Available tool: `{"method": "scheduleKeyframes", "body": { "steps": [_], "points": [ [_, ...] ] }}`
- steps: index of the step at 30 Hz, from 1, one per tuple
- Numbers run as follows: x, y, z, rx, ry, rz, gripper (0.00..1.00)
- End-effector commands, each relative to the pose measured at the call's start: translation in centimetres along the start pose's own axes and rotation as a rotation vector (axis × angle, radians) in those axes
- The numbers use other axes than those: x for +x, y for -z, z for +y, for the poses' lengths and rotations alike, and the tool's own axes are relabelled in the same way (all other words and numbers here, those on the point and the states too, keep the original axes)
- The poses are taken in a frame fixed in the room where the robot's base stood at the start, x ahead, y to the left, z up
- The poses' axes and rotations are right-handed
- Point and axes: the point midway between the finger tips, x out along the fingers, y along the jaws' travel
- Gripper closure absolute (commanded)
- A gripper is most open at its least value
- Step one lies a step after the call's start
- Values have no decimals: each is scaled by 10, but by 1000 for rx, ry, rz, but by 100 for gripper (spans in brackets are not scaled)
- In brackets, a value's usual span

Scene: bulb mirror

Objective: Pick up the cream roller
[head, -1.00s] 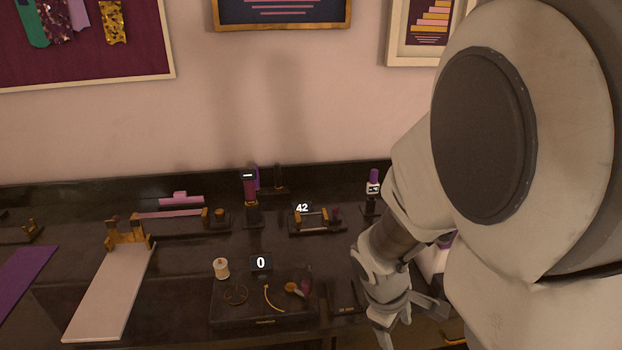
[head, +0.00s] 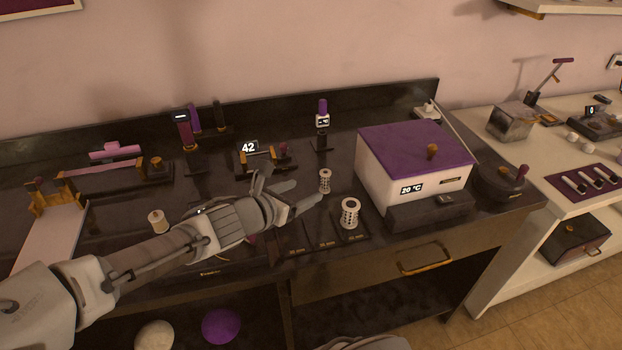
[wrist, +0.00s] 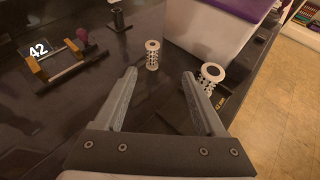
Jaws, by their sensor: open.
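Two pale, cream-white perforated rollers stand upright on the dark worktop; I cannot tell by colour alone which one the task names. The slimmer roller (head: 325,181) is farther back, and the thicker roller (head: 349,213) stands nearer, on a dark marked plate. My gripper (head: 292,181) is open and empty, reaching rightward over the worktop. In the wrist view, the slimmer roller (wrist: 152,55) shows beyond and between the fingertips (wrist: 159,73), not touched. The thicker roller (wrist: 211,73) shows just outside the right finger, which partly overlaps it.
A white box with a purple lid (head: 415,160), reading 20 °C, stands right of the rollers. A stand labelled 42 (head: 262,155) and a bottle on a stand (head: 322,120) are behind. A cream spool (head: 158,222) is at left. The worktop's front edge is close.

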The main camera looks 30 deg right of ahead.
Motion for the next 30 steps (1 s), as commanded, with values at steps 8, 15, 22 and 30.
{"method": "scheduleKeyframes", "body": {
  "steps": [8, 15, 22, 30],
  "points": [
    [18, -3, 4, -29, -12, -27, 28],
    [61, -4, 5, -28, -11, -27, 28],
    [100, -4, 5, -29, -11, -25, 28],
    [120, -6, 7, -27, -16, -23, 28]
  ]
}}
